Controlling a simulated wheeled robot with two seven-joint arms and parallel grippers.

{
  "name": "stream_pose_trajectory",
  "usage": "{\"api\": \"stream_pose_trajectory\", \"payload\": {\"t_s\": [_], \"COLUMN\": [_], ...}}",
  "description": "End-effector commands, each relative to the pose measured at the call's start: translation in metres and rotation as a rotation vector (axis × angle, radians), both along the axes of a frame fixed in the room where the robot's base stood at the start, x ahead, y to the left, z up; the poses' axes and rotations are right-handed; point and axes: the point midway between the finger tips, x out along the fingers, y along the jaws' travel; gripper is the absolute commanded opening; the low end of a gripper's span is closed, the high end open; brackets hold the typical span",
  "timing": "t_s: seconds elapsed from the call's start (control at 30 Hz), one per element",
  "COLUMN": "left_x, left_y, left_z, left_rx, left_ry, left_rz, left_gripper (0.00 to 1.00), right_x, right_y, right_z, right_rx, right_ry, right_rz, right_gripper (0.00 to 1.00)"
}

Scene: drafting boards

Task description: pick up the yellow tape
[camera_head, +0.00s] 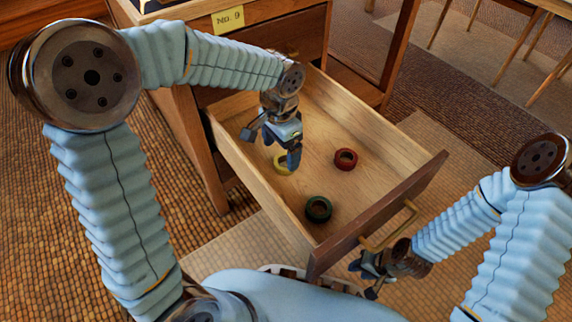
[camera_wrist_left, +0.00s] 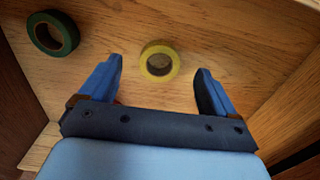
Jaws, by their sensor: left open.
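The yellow tape (camera_head: 279,168) is a ring lying on the floor of the open wooden drawer, partly hidden behind my left gripper in the head view. My left gripper (camera_head: 291,161) points down into the drawer over it. In the left wrist view the yellow tape (camera_wrist_left: 147,63) lies between and just beyond the two blue fingertips of my left gripper (camera_wrist_left: 159,66), with gaps on both sides. The left gripper is open and empty. My right gripper (camera_head: 371,273) is by the drawer's brass handle (camera_head: 398,228); its finger opening is unclear.
A red tape (camera_head: 346,165) and a green tape (camera_head: 318,217) lie in the same drawer; the green tape (camera_wrist_left: 69,38) is at upper left in the wrist view. The drawer's walls and front panel (camera_head: 385,213) stand around them. The desk (camera_head: 203,140) is behind.

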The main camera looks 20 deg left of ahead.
Motion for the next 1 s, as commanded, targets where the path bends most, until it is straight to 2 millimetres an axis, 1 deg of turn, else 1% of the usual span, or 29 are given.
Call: {"api": "stream_pose_trajectory", "payload": {"t_s": [0.13,0.27,0.3,0.4,0.63,1.0], "left_x": [0.003,0.011,0.011,0.011,0.011,0.011], "left_y": [-0.003,-0.009,-0.009,-0.009,-0.009,-0.009], "left_z": [-0.012,-0.033,-0.04,-0.052,-0.052,-0.052], "left_rx": [0.001,0.001,0.001,0.001,0.0,-0.001], "left_ry": [0.001,0.001,0.002,0.001,0.0,-0.001], "left_rz": [-0.001,-0.002,-0.001,-0.001,-0.001,0.0], "left_gripper": [0.9,0.9,0.9,0.9,0.9,0.34], "right_x": [0.0,0.001,0.001,0.001,0.001,0.001], "right_y": [0.0,0.0,0.0,-0.001,-0.001,0.0], "right_z": [-0.006,-0.014,-0.016,-0.019,-0.018,-0.018], "right_rx": [0.0,0.0,-0.002,-0.002,-0.002,-0.001], "right_ry": [-0.001,-0.002,-0.003,-0.004,-0.004,-0.004], "right_rz": [0.0,-0.002,-0.002,-0.003,-0.003,-0.003], "right_gripper": [0.36,0.36,0.36,0.36,0.36,0.36]}}
